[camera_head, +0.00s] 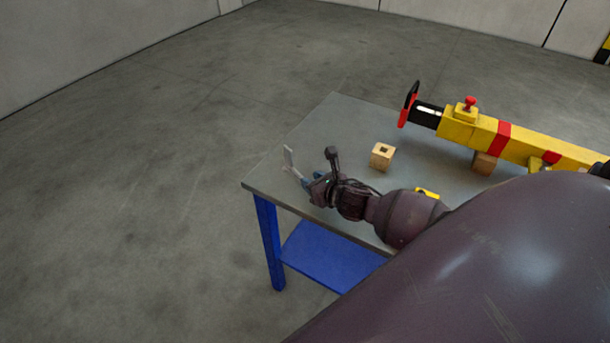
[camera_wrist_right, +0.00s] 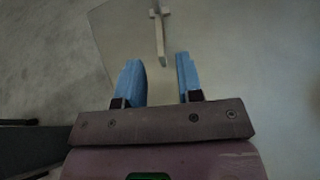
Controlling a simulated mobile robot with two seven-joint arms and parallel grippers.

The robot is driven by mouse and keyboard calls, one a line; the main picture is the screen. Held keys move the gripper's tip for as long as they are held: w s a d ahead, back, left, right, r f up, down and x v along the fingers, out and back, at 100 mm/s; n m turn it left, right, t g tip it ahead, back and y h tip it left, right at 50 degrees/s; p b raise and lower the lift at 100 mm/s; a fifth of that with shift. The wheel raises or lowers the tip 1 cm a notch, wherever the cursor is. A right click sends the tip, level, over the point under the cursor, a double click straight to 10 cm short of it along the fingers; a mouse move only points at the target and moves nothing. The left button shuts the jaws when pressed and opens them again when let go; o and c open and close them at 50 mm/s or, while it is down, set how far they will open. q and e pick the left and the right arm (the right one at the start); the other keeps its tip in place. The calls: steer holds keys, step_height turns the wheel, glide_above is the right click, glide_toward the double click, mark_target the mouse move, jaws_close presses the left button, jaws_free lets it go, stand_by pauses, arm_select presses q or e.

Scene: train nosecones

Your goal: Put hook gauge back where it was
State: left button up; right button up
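The hook gauge (camera_head: 290,158) is a thin pale grey bar with a short crosspiece near its far end. In the head view it shows over the left part of the grey table (camera_head: 335,120), just past my right gripper (camera_head: 306,180). In the right wrist view the gauge (camera_wrist_right: 160,35) lies ahead of the blue fingers. Its near end is about level with the gap between the fingertips (camera_wrist_right: 158,62). The fingers are apart, with clear space on both sides of the gauge. I cannot tell whether the gauge rests on the table. My left gripper is not in view.
A wooden block (camera_head: 382,163) with a square hole in its top stands mid-table. A long yellow device (camera_head: 520,145) with red bands and a black end lies at the right on a wooden support (camera_head: 484,163). My right arm covers the near right of the table.

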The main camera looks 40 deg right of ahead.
steer(key=v, duration=0.6)
steer(key=shift+s, duration=0.2)
steer(key=shift+s+a+f+m, duration=0.1)
steer(key=shift+s+a+m, duration=0.15)
steer(key=shift+m, duration=0.25)
steer(key=s+a+f+m, duration=0.2)
steer(key=s+a+m, duration=0.1)
steer(key=m, duration=0.8)
steer(key=s+a+f+m+g, duration=0.1)
steer(key=s+a+f+m, duration=0.1)
steer(key=s+m, duration=0.4)
steer(key=s+a+f+m+g, duration=0.1)
steer(key=s+a+f+m, duration=0.2)
steer(key=m, duration=1.4)
steer(key=shift+s+a, duration=0.95)
steer(key=shift+s, duration=0.25)
steer(key=shift+f, duration=0.1)
